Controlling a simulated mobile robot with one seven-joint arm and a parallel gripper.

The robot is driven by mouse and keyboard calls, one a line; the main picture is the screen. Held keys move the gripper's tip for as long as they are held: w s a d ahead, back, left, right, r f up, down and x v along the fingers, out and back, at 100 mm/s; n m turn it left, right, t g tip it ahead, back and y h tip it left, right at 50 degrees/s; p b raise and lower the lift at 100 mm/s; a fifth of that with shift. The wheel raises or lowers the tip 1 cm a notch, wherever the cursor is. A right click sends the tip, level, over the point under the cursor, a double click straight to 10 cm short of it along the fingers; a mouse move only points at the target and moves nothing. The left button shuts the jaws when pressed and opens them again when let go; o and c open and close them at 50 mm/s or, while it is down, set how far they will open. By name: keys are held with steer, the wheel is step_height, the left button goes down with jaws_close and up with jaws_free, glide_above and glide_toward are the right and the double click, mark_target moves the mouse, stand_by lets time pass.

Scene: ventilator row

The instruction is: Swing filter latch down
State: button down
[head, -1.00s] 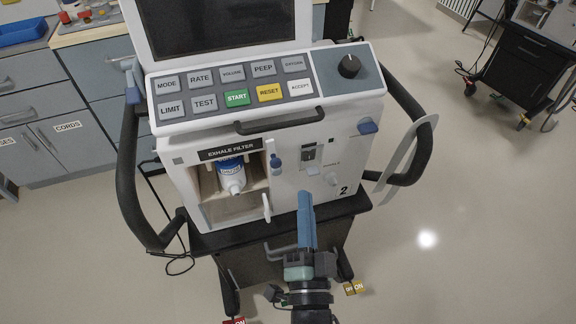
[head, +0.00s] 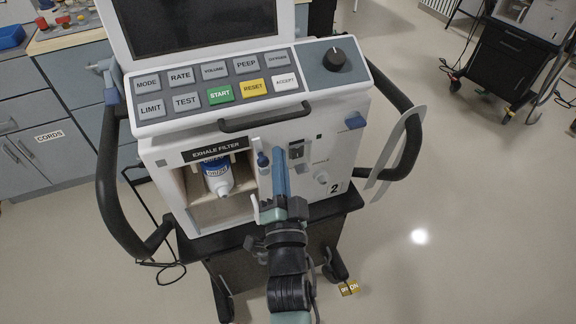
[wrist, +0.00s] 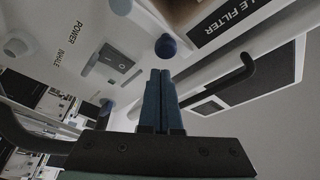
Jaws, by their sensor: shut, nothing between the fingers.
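The exhale filter (head: 217,178), a white and blue canister, sits in the open bay under the EXHALE FILTER label (head: 214,149). A dark blue knob (head: 263,160), apparently the filter latch's end, stands upright just right of the bay. The knob shows as a dark blue ball (wrist: 166,47) in the wrist view, just beyond my fingertips. My gripper (head: 279,153) has its long blue fingers together and empty, close to the right of the knob in the head view. I cannot tell whether they touch. The latch's lower part is hard to make out.
A black handle bar (head: 265,118) juts out above the bay. A power switch (wrist: 115,62) and small fittings lie beside my fingers on the white panel. Black side rails flank the ventilator.

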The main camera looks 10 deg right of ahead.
steer(key=shift+s+a+f+b, duration=0.15)
steer(key=shift+a+f+b, duration=0.2)
steer(key=shift+a+b, duration=0.1)
